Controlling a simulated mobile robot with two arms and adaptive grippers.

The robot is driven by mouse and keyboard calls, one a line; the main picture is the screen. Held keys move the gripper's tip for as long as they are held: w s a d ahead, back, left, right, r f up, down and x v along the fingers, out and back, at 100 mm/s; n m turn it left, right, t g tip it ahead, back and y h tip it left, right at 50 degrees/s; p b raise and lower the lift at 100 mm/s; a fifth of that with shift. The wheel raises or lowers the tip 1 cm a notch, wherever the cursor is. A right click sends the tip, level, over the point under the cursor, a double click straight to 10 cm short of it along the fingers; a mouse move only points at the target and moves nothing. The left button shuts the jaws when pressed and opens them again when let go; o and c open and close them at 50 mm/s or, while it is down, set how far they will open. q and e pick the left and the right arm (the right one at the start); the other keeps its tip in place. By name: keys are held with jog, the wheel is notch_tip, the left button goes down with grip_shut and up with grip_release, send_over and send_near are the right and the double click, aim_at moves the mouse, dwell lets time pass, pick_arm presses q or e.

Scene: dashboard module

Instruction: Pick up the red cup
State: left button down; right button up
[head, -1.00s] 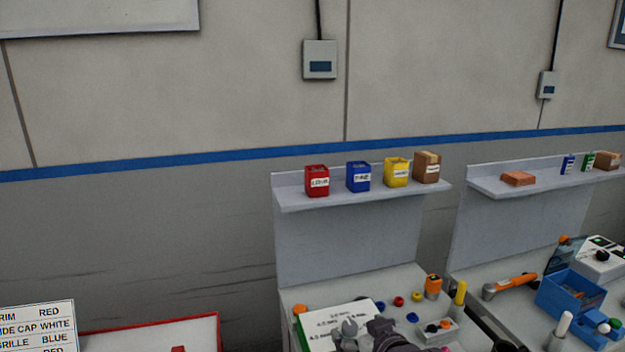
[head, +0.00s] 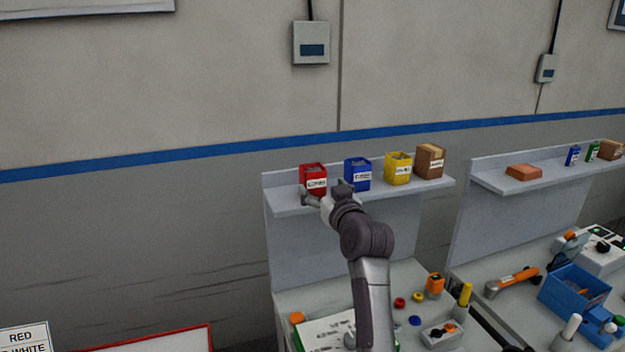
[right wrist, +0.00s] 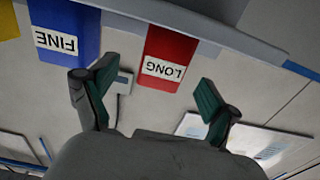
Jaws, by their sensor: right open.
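The red cup (head: 312,174) is a square red container with a white label, standing at the left end of the grey shelf (head: 290,208). In the right wrist view the red cup (right wrist: 172,48) appears upside down, its label reading LONG. My right gripper (head: 323,190) is raised in front of the shelf, with its fingers spread in front of the red cup's lower part. The right wrist view shows the open fingers (right wrist: 156,80) on either side of the cup's line, with nothing between them. The left gripper is not in view.
The blue cup (head: 358,174), labelled FINE in the right wrist view (right wrist: 62,30), stands close to the right of the red cup. A yellow cup (head: 398,169) and a brown box (head: 430,161) follow. Small parts lie on the bench (head: 385,290) below.

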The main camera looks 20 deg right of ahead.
aim_at(317, 181)
jog(key=w, duration=0.1)
jog(key=w+p, duration=0.2)
jog(key=shift+w+a+r, duration=0.1)
jog(key=shift+a+r, duration=0.15)
jog(key=shift+w+f+p, duration=0.2)
jog(key=shift+w+p, duration=0.15)
jog(key=shift+w, duration=0.7)
jog(key=shift+w+f, duration=0.15)
jog(key=shift+w, duration=0.3)
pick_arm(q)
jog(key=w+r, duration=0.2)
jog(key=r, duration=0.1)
pick_arm(e)
jog(key=shift+s, duration=0.1)
jog(key=shift+c, duration=1)
jog(key=c, duration=1.1)
jog(key=shift+c, duration=0.3)
